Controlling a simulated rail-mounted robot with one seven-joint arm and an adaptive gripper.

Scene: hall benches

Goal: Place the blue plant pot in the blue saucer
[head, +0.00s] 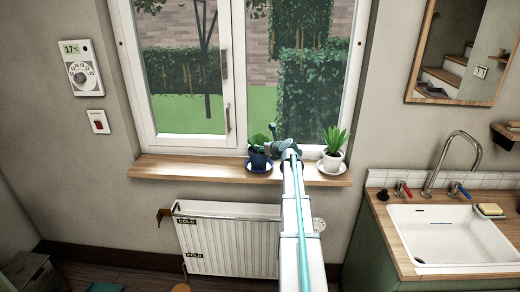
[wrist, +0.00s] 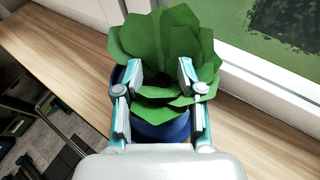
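The blue plant pot (head: 258,161) with a leafy green plant stands upright on the wooden windowsill, left of my arm. In the wrist view the pot (wrist: 165,128) is right below my gripper, its top mostly covered by broad leaves (wrist: 165,45). My gripper (head: 272,141) is above and beside the pot in the head view. In the wrist view its two fingers (wrist: 161,75) are spread apart over the plant, with leaves between and around them. I cannot tell whether they touch the pot.
A white pot (head: 333,161) with a spiky plant stands on a white saucer (head: 320,168) at the sill's right. The window (head: 228,70) is behind the sill (head: 180,168); the sill's left part is bare. A radiator (head: 230,240) is below, a sink (head: 440,235) at right.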

